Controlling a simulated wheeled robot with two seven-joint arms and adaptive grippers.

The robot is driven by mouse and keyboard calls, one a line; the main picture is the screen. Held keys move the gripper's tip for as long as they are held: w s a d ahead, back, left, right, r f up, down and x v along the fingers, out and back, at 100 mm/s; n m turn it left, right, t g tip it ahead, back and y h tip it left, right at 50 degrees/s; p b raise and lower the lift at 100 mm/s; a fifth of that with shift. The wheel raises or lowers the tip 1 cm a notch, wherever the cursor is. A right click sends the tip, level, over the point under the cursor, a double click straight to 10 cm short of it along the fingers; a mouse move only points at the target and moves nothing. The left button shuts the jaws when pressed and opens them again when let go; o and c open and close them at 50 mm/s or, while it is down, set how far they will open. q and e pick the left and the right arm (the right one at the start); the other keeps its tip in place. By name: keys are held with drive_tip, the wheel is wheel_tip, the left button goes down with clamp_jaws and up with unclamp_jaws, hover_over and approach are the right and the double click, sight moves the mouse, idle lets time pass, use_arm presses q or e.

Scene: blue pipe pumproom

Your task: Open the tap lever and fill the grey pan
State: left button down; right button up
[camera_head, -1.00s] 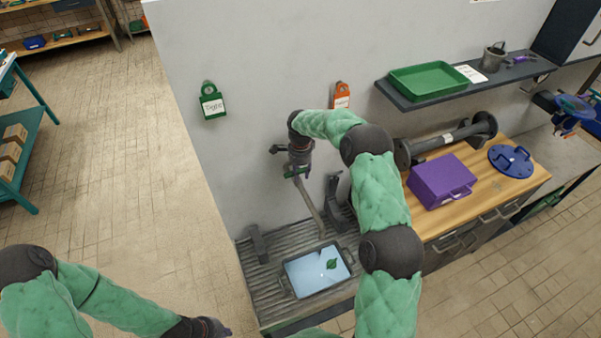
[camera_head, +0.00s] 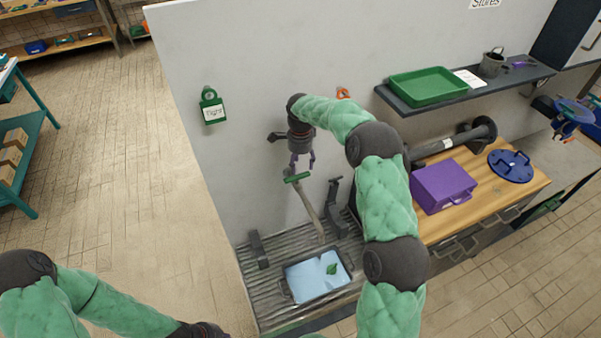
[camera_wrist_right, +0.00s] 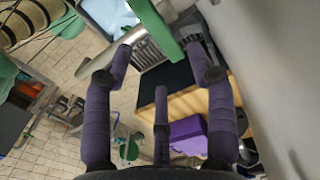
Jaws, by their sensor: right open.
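The tap (camera_head: 308,207) stands by the wall, its grey pipe slanting down toward the pan. Its green lever (camera_head: 297,178) is at the top. The grey pan (camera_head: 350,264) sits on the slatted drain below; a pale blue surface, looking like water, fills most of it, with a small green leaf-like shape on it. My right gripper (camera_head: 302,163) is open just above the lever, fingers pointing down. In the right wrist view the lever (camera_wrist_right: 170,32) lies near the spread fingertips; I cannot tell whether they touch.
A wooden counter (camera_head: 470,212) to the right holds a purple case (camera_head: 443,187), a blue round flange (camera_head: 511,166) and a dark pipe. A shelf above carries a green tray (camera_head: 428,86). A green tag (camera_head: 212,108) hangs on the wall.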

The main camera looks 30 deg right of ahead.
sight(301, 177)
drive_tip(key=shift+r, duration=2.25)
drive_tip(key=shift+f, duration=0.1)
